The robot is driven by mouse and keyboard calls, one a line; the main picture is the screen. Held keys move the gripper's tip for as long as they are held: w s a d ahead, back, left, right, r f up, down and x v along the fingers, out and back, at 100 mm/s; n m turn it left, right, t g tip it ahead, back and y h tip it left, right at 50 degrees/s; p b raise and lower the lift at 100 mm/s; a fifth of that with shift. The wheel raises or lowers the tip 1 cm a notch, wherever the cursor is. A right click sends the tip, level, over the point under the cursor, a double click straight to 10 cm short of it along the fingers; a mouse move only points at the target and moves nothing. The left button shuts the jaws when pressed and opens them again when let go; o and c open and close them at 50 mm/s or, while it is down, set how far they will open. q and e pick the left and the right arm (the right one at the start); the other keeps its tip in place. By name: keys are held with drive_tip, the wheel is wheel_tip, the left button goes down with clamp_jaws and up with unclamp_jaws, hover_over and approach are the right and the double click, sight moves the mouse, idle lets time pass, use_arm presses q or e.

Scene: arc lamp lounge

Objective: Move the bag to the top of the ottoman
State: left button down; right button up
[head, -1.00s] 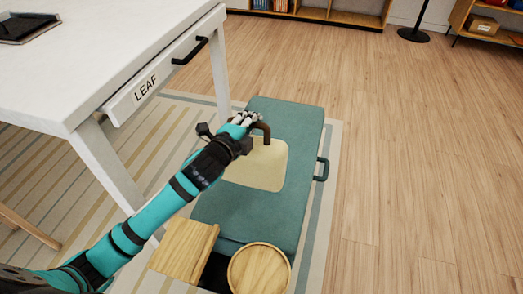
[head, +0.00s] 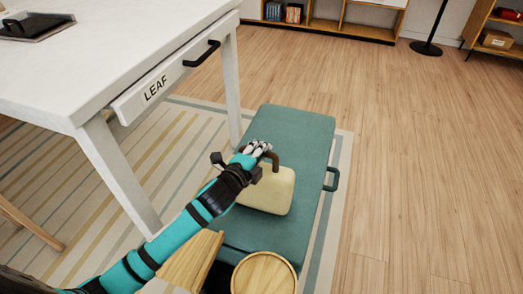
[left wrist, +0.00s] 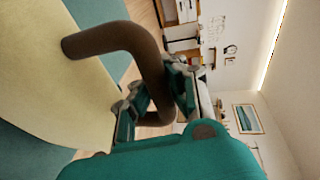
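The bag (head: 266,191) is a cream, rounded block with a brown curved handle (head: 271,156). It is over the top of the long teal ottoman (head: 298,135), which has a dark loop handle on its right side. I cannot tell whether its underside touches the ottoman. My left gripper (head: 261,149) is at the bag's handle. In the left wrist view the brown handle (left wrist: 110,38) passes between the fingers (left wrist: 158,100), which press on it from both sides, and the cream bag (left wrist: 50,85) fills the left. My right gripper is not in view.
A white table (head: 95,75) with a drawer marked LEAF stands at the left, close to my arm. A round wooden top (head: 264,274) and a square wooden piece (head: 190,262) are at the ottoman's near end. Wood floor (head: 430,170) is clear at the right.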

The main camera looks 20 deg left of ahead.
use_arm(q)
drive_tip(key=c, duration=1.9)
unclamp_jaws()
drive_tip(key=shift+f, duration=0.15)
drive_tip(key=o, duration=0.4)
drive_tip(key=shift+o, duration=0.2)
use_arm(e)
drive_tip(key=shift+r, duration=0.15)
use_arm(q)
drive_tip(key=shift+s+r, duration=0.2)
drive_tip(key=shift+r, duration=0.05)
drive_tip(key=p+v, duration=0.1)
drive_tip(key=v, duration=1)
drive_tip(key=shift+s+p, duration=0.3)
drive_tip(key=shift+p, duration=0.1)
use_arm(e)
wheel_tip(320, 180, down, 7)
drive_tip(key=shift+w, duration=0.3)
use_arm(q)
drive_tip(key=shift+a, duration=0.15)
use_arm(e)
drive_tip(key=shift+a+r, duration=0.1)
